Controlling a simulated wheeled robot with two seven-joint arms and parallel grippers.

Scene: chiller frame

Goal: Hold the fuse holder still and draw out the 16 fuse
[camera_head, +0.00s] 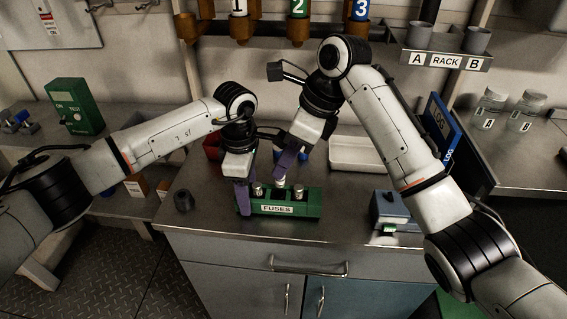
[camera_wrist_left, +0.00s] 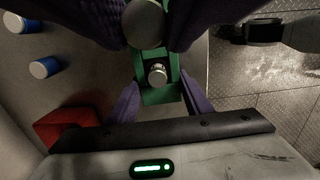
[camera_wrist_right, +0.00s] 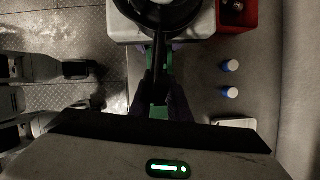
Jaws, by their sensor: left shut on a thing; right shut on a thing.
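The green fuse holder (camera_head: 278,209), labelled FUSES, stands on the grey counter. My left gripper (camera_head: 243,208) is shut on its left end, with purple fingers on either side. One silver-capped fuse (camera_head: 257,189) stands near that end, and another (camera_head: 298,191) stands further right. My right gripper (camera_head: 282,180) reaches down over the middle of the holder. In the left wrist view its purple fingers are shut on a round-capped fuse (camera_wrist_left: 143,23), which looks larger and nearer than the seated fuse (camera_wrist_left: 157,74). Its lower end is hidden. No fuse number is legible.
A white tray (camera_head: 357,154) lies behind to the right, and a blue-grey box (camera_head: 396,211) stands right of the holder. A red bin (camera_head: 212,146) and blue-capped pieces are behind. The counter's front edge is close.

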